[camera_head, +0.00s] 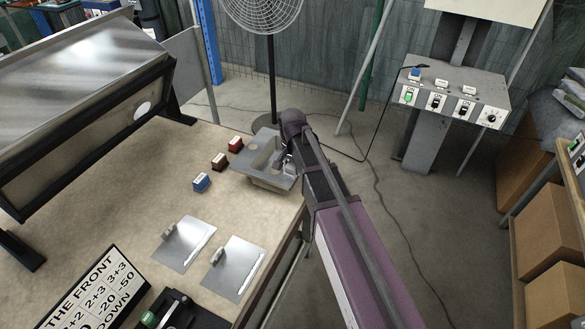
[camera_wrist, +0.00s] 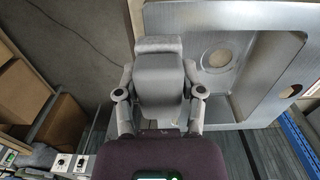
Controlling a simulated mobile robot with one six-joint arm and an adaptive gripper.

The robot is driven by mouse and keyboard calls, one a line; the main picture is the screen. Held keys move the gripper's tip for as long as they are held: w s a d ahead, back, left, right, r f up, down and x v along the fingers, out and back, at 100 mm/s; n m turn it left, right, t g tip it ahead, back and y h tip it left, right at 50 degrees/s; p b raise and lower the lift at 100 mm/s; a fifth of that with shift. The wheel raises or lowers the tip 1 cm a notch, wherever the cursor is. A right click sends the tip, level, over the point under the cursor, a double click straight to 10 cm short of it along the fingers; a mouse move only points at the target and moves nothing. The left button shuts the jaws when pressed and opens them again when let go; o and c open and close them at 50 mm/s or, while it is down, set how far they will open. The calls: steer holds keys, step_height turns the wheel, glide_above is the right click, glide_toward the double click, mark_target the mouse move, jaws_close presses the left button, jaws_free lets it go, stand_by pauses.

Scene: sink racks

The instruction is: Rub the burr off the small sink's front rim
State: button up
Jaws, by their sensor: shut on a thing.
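The small grey sink (camera_head: 256,172) sits at the table's far right corner in the head view. In the wrist view its metal rim (camera_wrist: 159,15) and basin with a round drain (camera_wrist: 215,57) fill the upper right. My gripper (camera_wrist: 159,85) is shut on a grey block (camera_wrist: 160,72) with a paler far end. The block is at the sink's left edge in the wrist view; I cannot tell whether it touches the rim. In the head view my arm hides most of the gripper and part of the sink. I cannot make out a burr.
Two flat metal plates (camera_head: 235,268) and a printed sign (camera_head: 88,300) lie nearer. A large metal sink (camera_head: 75,85) stands tilted at left. A fan (camera_head: 262,14) and switch box (camera_head: 452,92) stand beyond.

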mark_target(293, 163)
steer(key=shift+r+p, duration=1.75)
steer(key=shift+r, duration=0.25)
steer(key=shift+r+p, duration=1.5)
